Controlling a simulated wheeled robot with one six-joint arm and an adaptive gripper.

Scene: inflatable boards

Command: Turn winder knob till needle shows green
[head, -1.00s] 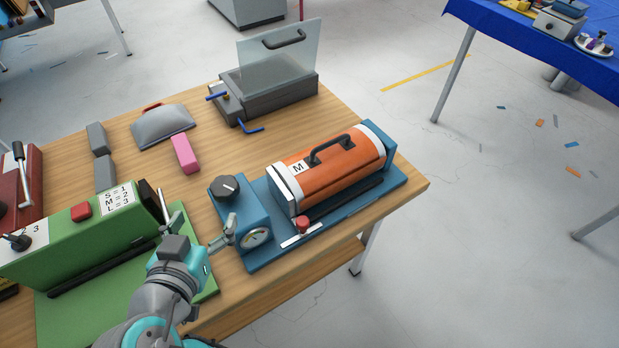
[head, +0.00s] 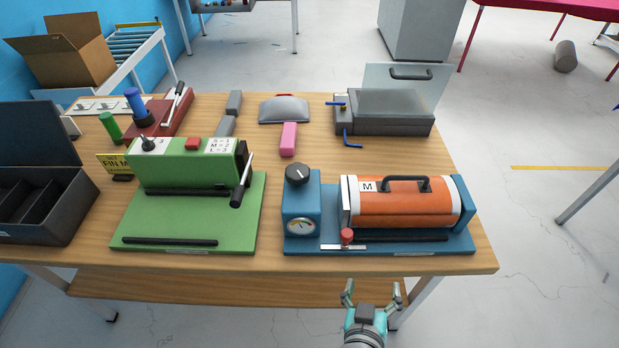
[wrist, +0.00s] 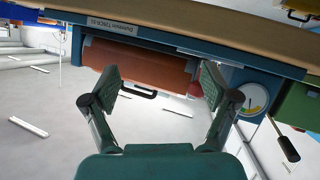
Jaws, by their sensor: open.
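The blue winder machine (head: 461,246) stands on the wooden table, with an orange drum (head: 400,208) labelled M. Its black winder knob (head: 299,175) sits on top of the blue box at its left end. The round gauge (head: 301,226) is on the front of that box; it also shows in the wrist view (wrist: 253,98), with a coloured dial. I cannot tell exactly where the needle points. My gripper (head: 371,287) is open and empty in front of the table's front edge, to the right of and nearer than the knob. In the wrist view my gripper (wrist: 158,85) has its fingers wide apart.
A green machine (head: 190,215) with a lever stands left of the blue one. Behind are a pink block (head: 289,139), a grey domed piece (head: 284,110) and a grey box with a clear lid (head: 385,112).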

